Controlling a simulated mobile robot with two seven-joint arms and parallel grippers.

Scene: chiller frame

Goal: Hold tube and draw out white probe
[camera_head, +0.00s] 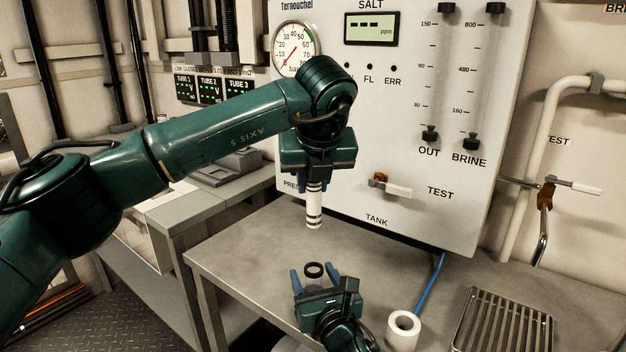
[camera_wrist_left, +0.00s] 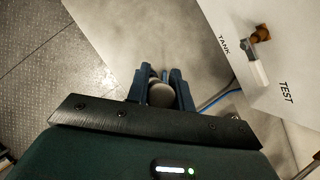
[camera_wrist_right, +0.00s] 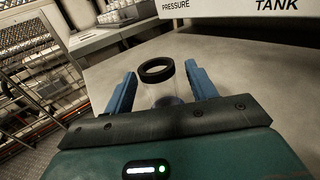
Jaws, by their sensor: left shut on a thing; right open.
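The white probe (camera_head: 314,208) with black bands hangs upright from my left gripper (camera_head: 316,177), which is shut on its upper end. The probe's pale round top shows between the left fingers in the left wrist view (camera_wrist_left: 161,95). The clear tube (camera_wrist_right: 158,92) with a black rim stands on the bench, and its rim also shows in the head view (camera_head: 314,270). The probe's lower end appears above the rim and apart from it. My right gripper (camera_head: 314,277) is open, with one blue finger on each side of the tube. The tube's lower part is partly hidden by the right gripper.
A white hollow cylinder (camera_head: 402,334) stands right of my right gripper. A slotted metal drain grate (camera_head: 505,325) lies farther right. A blue hose (camera_head: 430,286) runs down behind. The upright panel (camera_head: 370,130) with a lever (camera_head: 392,188) bounds the grey bench (camera_head: 245,255).

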